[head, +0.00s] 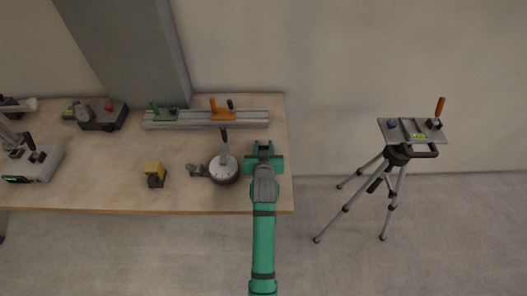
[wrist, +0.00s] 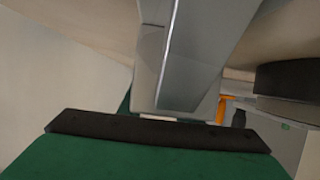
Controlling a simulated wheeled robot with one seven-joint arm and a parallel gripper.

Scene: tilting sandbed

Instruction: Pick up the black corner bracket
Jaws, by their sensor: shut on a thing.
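My gripper (head: 265,148) is over the right end of the wooden table, just right of a round grey base with an upright post. Its green jaws are shut on a small dark piece, which I take to be the black corner bracket; the jaws hide most of it and its shape is not clear. In the wrist view a black strip with small holes lies across the green at the bottom; I cannot tell whether it is the bracket or part of my gripper. I cannot tell whether the held piece touches the table.
The round base (head: 223,170) stands close left, with a small dark grey part (head: 197,170) beside it. A yellow and black block (head: 154,174) lies farther left. A metal rail (head: 165,121) with green and orange clamps runs behind. A tripod (head: 396,156) stands on the floor to the right.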

